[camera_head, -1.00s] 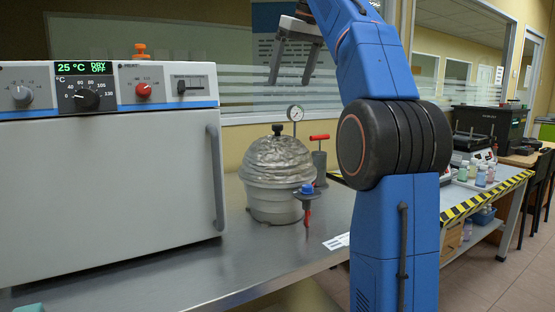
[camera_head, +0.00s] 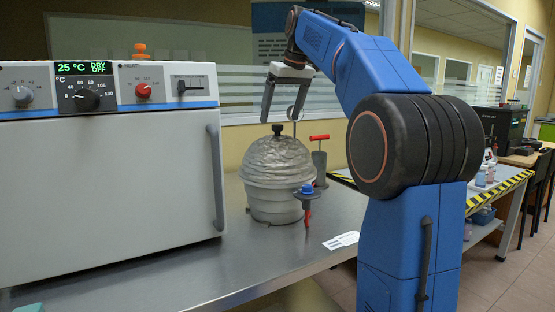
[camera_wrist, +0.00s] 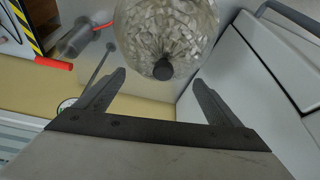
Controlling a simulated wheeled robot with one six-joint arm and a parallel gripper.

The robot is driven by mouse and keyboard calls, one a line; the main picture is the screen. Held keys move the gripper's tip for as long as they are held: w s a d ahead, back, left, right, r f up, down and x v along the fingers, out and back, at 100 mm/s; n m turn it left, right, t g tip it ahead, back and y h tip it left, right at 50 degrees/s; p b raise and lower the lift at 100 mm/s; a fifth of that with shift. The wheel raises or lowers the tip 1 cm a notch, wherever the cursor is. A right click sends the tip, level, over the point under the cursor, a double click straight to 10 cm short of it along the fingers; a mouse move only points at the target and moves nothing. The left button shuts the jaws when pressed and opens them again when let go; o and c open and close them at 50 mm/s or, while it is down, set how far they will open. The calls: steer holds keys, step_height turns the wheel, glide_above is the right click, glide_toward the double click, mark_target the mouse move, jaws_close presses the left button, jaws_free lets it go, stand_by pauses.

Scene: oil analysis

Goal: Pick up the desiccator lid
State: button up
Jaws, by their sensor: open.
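The desiccator lid (camera_head: 277,160) is a silvery, rough-textured dome with a small black knob (camera_head: 278,129) on top. It sits on the grey desiccator base (camera_head: 274,203) on the metal bench. My gripper (camera_head: 281,121) is open above the lid, pointing down, with its fingertips near the knob's height. In the wrist view the lid (camera_wrist: 165,30) shows at the top, and its black knob (camera_wrist: 163,69) appears just beyond the open fingertips (camera_wrist: 158,78), roughly centred between them. Nothing is held.
A white oven (camera_head: 110,165) stands close on the left. A blue-topped valve (camera_head: 307,190) stands at the base's front right. A red-handled pump (camera_head: 319,160) and a round gauge (camera_head: 292,112) are behind. The bench front (camera_head: 250,262) is clear.

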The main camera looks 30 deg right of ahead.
mark_target(278, 125)
steer(key=shift+s+x, duration=0.15)
steer(key=shift+x, duration=1.2)
steer(key=shift+s+x, duration=0.15)
steer(key=shift+x, duration=1.2)
steer(key=shift+a+f, duration=0.1)
steer(key=shift+a, duration=0.05)
